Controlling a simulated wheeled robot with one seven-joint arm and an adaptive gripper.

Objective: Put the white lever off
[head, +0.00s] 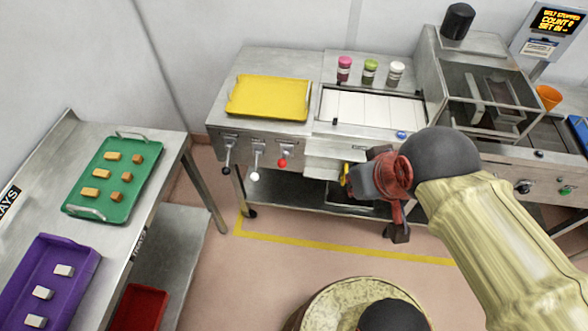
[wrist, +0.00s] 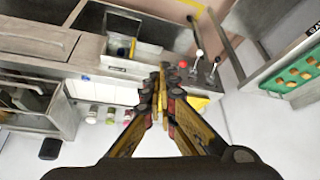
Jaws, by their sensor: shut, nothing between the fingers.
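The white lever (head: 254,174) is the middle one of three on the front panel under the yellow tray. It hangs down, its white knob at the bottom. The black lever (head: 227,166) hangs to its left and the red lever (head: 282,161) to its right.
The yellow tray (head: 268,98) lies on the bench top above the levers. Several coloured jars (head: 369,72) stand behind a white slatted bed (head: 371,107). A side table at left holds a green tray (head: 113,173) and a purple tray (head: 50,280). Floor before the levers is clear.

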